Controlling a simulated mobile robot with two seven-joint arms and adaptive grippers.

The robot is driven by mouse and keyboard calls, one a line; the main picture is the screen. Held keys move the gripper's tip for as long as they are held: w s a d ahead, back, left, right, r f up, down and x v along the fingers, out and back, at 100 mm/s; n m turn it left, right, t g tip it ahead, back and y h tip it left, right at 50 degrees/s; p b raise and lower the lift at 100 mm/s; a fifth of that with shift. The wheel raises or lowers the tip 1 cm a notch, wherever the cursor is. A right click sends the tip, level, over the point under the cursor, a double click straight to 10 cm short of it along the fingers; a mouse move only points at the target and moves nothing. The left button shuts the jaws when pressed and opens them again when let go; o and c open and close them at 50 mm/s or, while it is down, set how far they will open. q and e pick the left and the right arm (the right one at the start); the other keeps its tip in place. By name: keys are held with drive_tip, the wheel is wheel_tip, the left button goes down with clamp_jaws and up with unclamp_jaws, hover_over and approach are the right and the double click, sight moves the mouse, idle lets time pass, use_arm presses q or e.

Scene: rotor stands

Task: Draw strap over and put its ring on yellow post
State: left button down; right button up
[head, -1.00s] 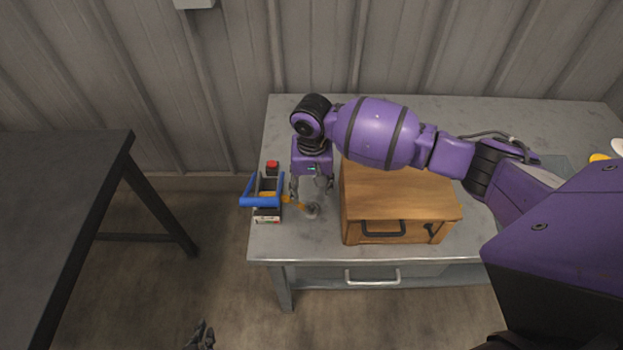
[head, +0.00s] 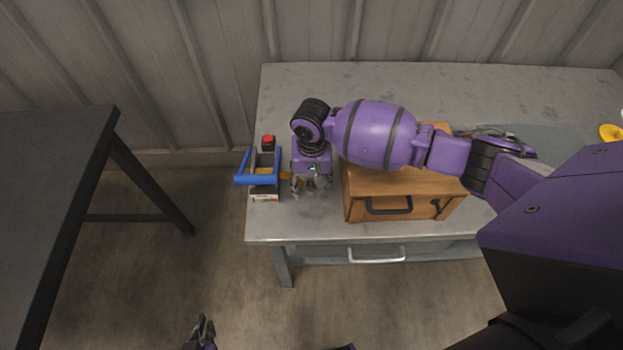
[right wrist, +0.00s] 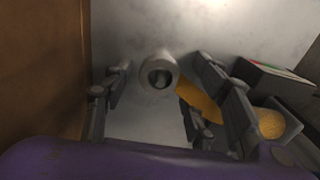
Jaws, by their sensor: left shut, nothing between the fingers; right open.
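My right gripper (head: 311,188) points down over the table's left front part, open. In the right wrist view a pale grey ring with a dark centre (right wrist: 159,73) lies in the gap between its open fingers, not gripped. The yellow strap (right wrist: 199,101) runs from beside the ring to the right, passing behind a finger. It also shows in the head view (head: 286,176), leading to a small stand with a blue handle (head: 258,180). I cannot make out the yellow post for certain. My left gripper (head: 203,330) is low at the bottom edge, shut and empty.
A wooden box with a dark handle (head: 390,209) stands close right of my right gripper. A red button (head: 268,142) is behind the blue handle. The grey table (head: 300,225) is clear in front; a dark table (head: 60,150) stands left. A yellow object (head: 610,132) is far right.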

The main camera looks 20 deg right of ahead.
use_arm(q)
drive_tip(key=shift+s+a+f, duration=0.15)
drive_tip(key=shift+s+a, duration=0.1)
drive_tip(key=shift+s, duration=0.25)
use_arm(e)
drive_tip(key=c, duration=1.2)
use_arm(q)
drive_tip(key=shift+w, duration=0.1)
use_arm(e)
drive_tip(key=shift+o, duration=0.2)
